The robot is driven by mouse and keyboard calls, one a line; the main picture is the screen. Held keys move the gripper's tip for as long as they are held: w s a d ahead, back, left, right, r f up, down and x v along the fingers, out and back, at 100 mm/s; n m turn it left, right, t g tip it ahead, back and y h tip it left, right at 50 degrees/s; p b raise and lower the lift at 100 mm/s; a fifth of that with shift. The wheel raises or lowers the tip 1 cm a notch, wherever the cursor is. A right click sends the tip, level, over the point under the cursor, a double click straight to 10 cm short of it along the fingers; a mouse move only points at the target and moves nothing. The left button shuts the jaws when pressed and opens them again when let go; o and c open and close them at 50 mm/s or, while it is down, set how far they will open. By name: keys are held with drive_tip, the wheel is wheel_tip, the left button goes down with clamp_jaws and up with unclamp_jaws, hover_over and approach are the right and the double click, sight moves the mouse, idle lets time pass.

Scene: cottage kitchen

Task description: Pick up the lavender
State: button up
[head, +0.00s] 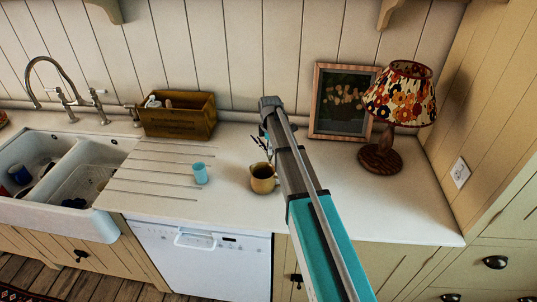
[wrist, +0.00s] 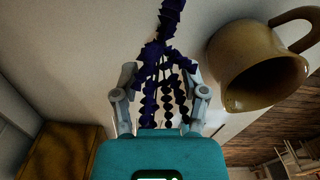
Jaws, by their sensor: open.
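The lavender (wrist: 165,42) is a bunch of dark purple flower spikes in the wrist view. It runs from the top edge down between the two fingers of my gripper (wrist: 163,75). The fingers stand apart on either side of it, open, and I cannot tell whether either touches it. In the head view, my arm hides most of this spot. Only a few thin dark sprigs (head: 257,142) show to the left of the arm, behind the mug.
An ochre mug (head: 263,180) stands close by on the counter; it also shows in the wrist view (wrist: 240,60). A blue cup (head: 200,174), wooden box (head: 180,123), picture frame (head: 317,100) and lamp (head: 381,158) stand around. The right front counter is clear.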

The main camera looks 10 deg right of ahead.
clamp_jaws()
drive_tip(key=shift+r, duration=0.1)
idle(0.4)
drive_tip(key=shift+r+p, duration=1.25)
drive_tip(key=shift+p, duration=0.05)
drive_tip(key=s+r+p, duration=1)
drive_tip(key=s, duration=0.4)
drive_tip(key=shift+r, duration=0.2)
drive_tip(key=shift+f, duration=0.15)
